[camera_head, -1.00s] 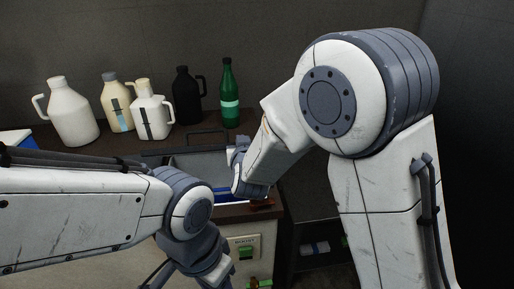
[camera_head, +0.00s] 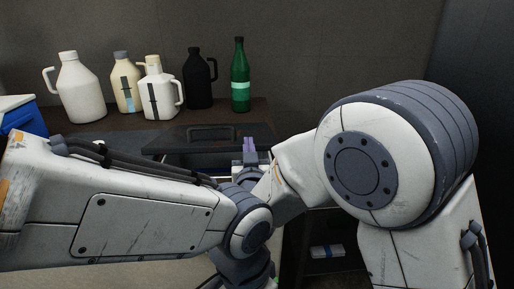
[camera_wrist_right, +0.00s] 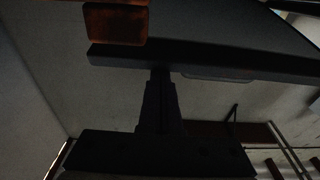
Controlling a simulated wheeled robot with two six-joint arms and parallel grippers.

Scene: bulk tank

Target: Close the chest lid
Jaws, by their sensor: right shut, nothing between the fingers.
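The chest lid (camera_head: 210,133) is a dark panel with a handle, seen behind my arms in the head view. A strip of the grey chest (camera_head: 190,160) shows below its front edge; the rest is hidden by my left arm. My right gripper (camera_head: 249,145) is shut, its purple fingertips pointing up at the right end of the lid's front edge. In the right wrist view, the shut fingers (camera_wrist_right: 160,80) reach up to the edge of a dark slab (camera_wrist_right: 215,62), apparently the lid; I cannot tell if they touch. My left gripper is out of the picture.
Several jugs, including a white jug (camera_head: 80,88) and a black jug (camera_head: 199,78), stand with a green bottle (camera_head: 240,76) on the counter behind the lid. A blue box (camera_head: 22,115) stands at the left. An orange-brown block (camera_wrist_right: 116,23) shows at the slab.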

